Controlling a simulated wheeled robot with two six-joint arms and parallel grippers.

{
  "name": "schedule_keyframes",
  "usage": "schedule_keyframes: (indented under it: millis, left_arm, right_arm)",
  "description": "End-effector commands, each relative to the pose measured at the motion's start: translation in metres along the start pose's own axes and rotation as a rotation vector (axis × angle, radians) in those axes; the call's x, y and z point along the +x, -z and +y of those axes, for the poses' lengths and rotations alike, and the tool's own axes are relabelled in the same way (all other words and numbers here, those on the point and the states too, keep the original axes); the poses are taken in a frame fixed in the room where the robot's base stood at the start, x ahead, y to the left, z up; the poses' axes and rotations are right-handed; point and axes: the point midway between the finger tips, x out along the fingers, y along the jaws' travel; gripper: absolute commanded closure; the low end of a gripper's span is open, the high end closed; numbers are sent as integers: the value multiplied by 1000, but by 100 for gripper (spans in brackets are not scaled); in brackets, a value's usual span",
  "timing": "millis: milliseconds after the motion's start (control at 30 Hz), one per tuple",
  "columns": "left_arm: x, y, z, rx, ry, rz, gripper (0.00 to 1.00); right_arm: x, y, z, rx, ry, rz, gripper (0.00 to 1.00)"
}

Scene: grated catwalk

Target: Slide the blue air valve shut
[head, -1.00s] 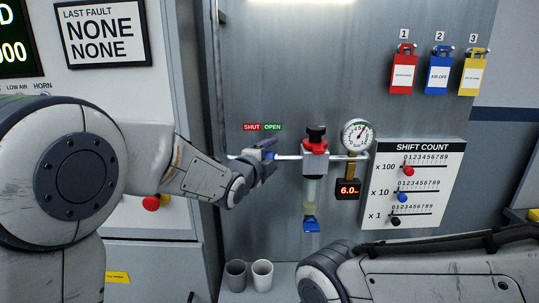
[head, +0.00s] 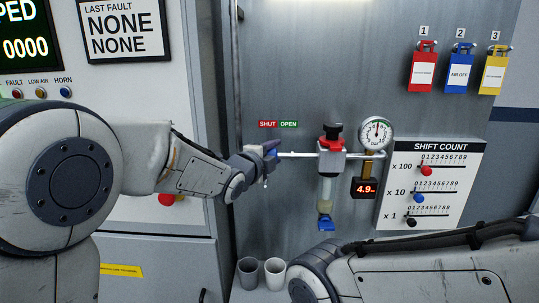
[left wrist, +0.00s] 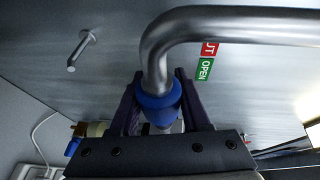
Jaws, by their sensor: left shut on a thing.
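The blue air valve (head: 272,154) is a blue sleeve on the thin horizontal air pipe, below the SHUT (head: 268,124) and OPEN (head: 288,124) labels. My left gripper (head: 270,150) is shut on it, below the join between the labels and partly hiding it. In the left wrist view the blue sleeve (left wrist: 160,103) sits between the two dark fingers (left wrist: 158,110), around the bent metal pipe (left wrist: 230,25). The green OPEN label (left wrist: 204,70) and part of the red one show beside the pipe. My right gripper is out of view; only my right arm shows at the lower right.
Right of the valve are the red-topped filter (head: 331,145), the round gauge (head: 376,132) and a display (head: 366,188) reading 4.9. Two grey cups (head: 261,272) stand below. Three coloured tags hang at upper right, above the SHIFT COUNT board (head: 430,195).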

Motion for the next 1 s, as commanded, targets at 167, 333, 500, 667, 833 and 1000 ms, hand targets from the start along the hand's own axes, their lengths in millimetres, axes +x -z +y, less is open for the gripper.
schedule_keyframes:
  millis: [167, 333, 500, 667, 833, 1000]
  left_arm:
    - [-1, -4, 1, -4, -3, -9, 23]
    - [0, -1, 1, -3, -2, -4, 23]
    - [-2, -1, 0, -2, -1, -3, 23]
    - [-18, -1, 1, -1, 1, -3, 23]
    - [-51, -2, 2, -2, 2, -6, 23]
    - [-82, -1, 1, 0, 1, -6, 23]
  right_arm:
    - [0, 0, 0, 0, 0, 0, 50]
    - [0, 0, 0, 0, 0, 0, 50]
    - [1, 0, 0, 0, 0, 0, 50]
    - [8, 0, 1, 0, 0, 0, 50]
    - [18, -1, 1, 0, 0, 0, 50]
    - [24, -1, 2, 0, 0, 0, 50]
